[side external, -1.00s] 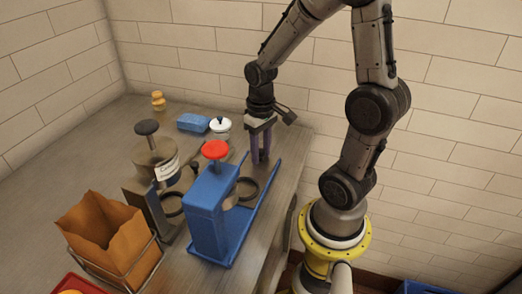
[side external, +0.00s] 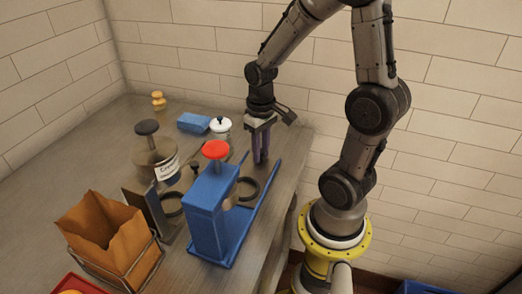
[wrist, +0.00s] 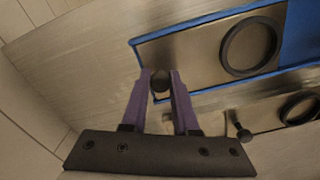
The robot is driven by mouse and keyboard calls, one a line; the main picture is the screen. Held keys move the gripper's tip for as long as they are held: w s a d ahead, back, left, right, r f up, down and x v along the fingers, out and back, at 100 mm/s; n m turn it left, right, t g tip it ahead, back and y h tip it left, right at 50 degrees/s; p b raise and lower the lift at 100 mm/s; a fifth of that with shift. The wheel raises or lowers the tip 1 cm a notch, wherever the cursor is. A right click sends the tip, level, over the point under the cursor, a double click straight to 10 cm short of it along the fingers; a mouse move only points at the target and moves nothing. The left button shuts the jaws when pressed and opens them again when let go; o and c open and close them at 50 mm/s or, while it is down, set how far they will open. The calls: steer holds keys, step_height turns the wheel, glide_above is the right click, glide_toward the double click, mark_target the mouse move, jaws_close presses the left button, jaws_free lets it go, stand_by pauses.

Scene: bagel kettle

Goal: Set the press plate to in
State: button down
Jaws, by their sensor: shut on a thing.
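The press plate (wrist: 205,60) is a flat steel plate with a black ring (wrist: 252,47), lying along the blue-edged base of the blue press (side external: 208,215). In the side view its ring shows just right of the press body. The press has a red knob (side external: 215,149) on top. My gripper (wrist: 160,78) is shut on the dark round knob (wrist: 160,82) at the plate's end, one purple finger on each side. In the side view my gripper (side external: 261,160) points down at the far end of the blue base; the fingers hide the knob there.
A grey press (side external: 146,212) with its own ring stands left of the blue one; its dark handle knob (wrist: 243,134) shows in the wrist view. A labelled canister (side external: 155,158), white lidded pot (side external: 220,125), blue block (side external: 194,123) and paper bag (side external: 110,232) stand around. The wall is behind.

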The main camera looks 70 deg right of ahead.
mark_target(245, 188)
stand_by(0.6)
steer(key=a, duration=1.1)
steer(key=shift+w, duration=0.1)
steer(key=c, duration=0.7)
jaws_free()
step_height(245, 188, up, 14)
steer(key=shift+f, duration=0.1)
